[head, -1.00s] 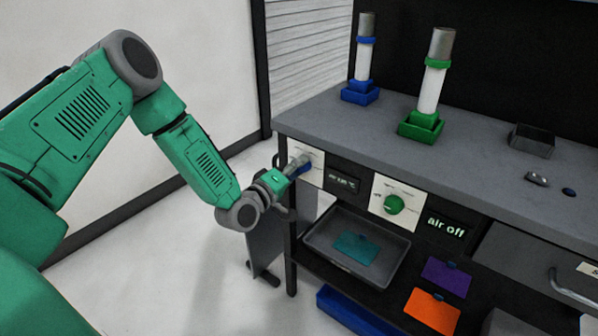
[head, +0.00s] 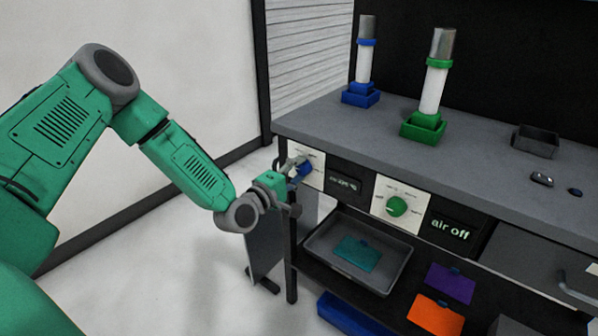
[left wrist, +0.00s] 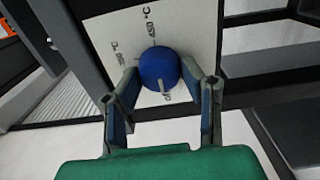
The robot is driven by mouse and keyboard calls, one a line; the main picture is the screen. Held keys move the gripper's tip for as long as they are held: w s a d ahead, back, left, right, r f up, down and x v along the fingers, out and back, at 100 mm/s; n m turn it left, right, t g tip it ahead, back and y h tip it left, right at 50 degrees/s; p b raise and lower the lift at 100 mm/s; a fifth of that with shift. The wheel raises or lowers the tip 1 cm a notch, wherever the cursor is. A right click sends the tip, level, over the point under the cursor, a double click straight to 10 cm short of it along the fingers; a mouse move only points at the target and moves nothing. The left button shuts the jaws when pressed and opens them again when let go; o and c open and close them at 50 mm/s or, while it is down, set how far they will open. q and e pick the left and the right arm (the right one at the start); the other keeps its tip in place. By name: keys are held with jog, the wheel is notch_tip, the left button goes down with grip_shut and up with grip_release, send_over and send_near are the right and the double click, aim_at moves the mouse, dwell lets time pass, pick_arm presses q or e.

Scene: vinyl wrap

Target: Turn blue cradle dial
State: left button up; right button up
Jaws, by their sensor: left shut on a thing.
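The blue dial (head: 305,170) sits on a white panel at the left end of the bench front. In the left wrist view the round blue dial (left wrist: 158,66) has a pale mark on its lower edge, by the printed "off". Temperature labels are printed above it and to its left. My left gripper (head: 296,165) is at the dial; its fingers (left wrist: 160,75) lie on either side of the dial, shut on it. The blue cradle (head: 360,95) stands on the bench top with a white, grey-topped tube upright in it. My right gripper is not in view.
A green dial (head: 397,206) sits right of the blue one, beside an "air off" display (head: 450,229). A green cradle (head: 424,128) with a tube stands on the bench. A grey tray (head: 390,270) sits below. The small display (head: 345,183) near the blue dial is too blurred to read.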

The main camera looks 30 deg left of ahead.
pick_arm(q)
jog(key=shift+w+a+r, duration=0.1)
jog(key=shift+a, duration=0.15)
jog(key=o, duration=0.9)
jog(key=shift+o, duration=1.2)
jog(key=shift+a+f, duration=0.1)
jog(key=shift+f, duration=0.1)
jog(key=shift+s, duration=0.2)
jog(key=s+a, duration=0.1)
jog(key=s, duration=1)
jog(key=shift+s, duration=0.25)
jog(key=shift+f, duration=0.1)
